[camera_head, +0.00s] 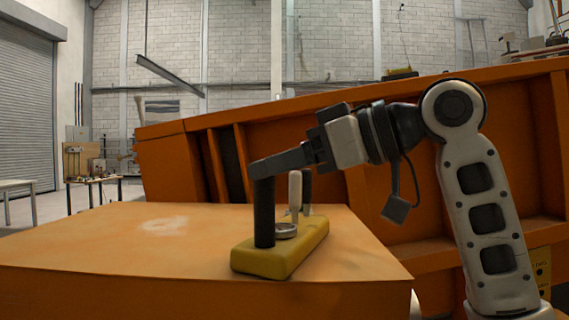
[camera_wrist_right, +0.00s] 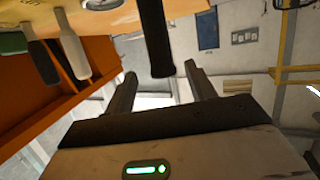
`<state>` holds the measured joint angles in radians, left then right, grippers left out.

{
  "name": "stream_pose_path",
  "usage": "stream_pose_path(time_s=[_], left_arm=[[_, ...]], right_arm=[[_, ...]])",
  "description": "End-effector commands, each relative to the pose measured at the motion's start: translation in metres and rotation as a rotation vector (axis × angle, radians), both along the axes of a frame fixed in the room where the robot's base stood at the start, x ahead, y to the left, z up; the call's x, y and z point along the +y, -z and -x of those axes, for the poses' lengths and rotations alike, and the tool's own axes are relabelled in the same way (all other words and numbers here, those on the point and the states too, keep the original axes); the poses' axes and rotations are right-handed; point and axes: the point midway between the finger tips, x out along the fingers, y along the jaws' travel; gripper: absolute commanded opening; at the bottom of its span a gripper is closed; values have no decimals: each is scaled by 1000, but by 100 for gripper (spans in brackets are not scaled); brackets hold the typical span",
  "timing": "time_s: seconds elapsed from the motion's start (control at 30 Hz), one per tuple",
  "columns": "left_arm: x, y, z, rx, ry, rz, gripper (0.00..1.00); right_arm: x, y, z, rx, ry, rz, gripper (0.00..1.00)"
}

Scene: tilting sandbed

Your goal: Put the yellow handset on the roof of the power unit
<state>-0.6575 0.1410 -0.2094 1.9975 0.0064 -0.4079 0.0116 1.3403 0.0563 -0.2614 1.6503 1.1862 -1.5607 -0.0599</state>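The yellow handset (camera_head: 277,254) lies flat on the orange top of the box-shaped power unit (camera_head: 110,250), near its right front edge. The handset carries a black post (camera_head: 264,215), a grey ring, a pale stick (camera_head: 295,190) and another dark post behind. My right gripper (camera_head: 262,170) is at the top of the front black post. In the right wrist view the fingers (camera_wrist_right: 160,72) stand apart, with the black post (camera_wrist_right: 157,35) between them and gaps on both sides. The pale stick (camera_wrist_right: 72,48) shows there too. My left gripper is out of view.
A large orange ribbed sandbed (camera_head: 390,90) rises tilted behind the power unit. The left part of the roof is bare except for a pale worn patch (camera_head: 165,225). Tables (camera_head: 95,180) stand far back at the left.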

Motion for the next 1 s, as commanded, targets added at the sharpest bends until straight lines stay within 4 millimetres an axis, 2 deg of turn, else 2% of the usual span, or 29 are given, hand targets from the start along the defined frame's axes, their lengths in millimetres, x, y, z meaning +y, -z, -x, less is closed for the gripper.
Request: stream_pose_path(time_s=[0.23, 0.37, 0.47, 0.8, 1.0], left_arm=[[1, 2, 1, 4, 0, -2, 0], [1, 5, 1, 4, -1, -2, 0], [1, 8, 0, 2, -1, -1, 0], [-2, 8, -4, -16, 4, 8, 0], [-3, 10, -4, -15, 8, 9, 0]], right_arm=[[-1, 2, 0, 5, 1, 3, 55], [-11, -1, 3, 3, 3, 3, 55], [-27, -6, 10, -1, 5, 2, 55], [-99, -31, 40, -2, 5, 0, 55], [-129, -42, 53, 0, 3, 1, 55]])
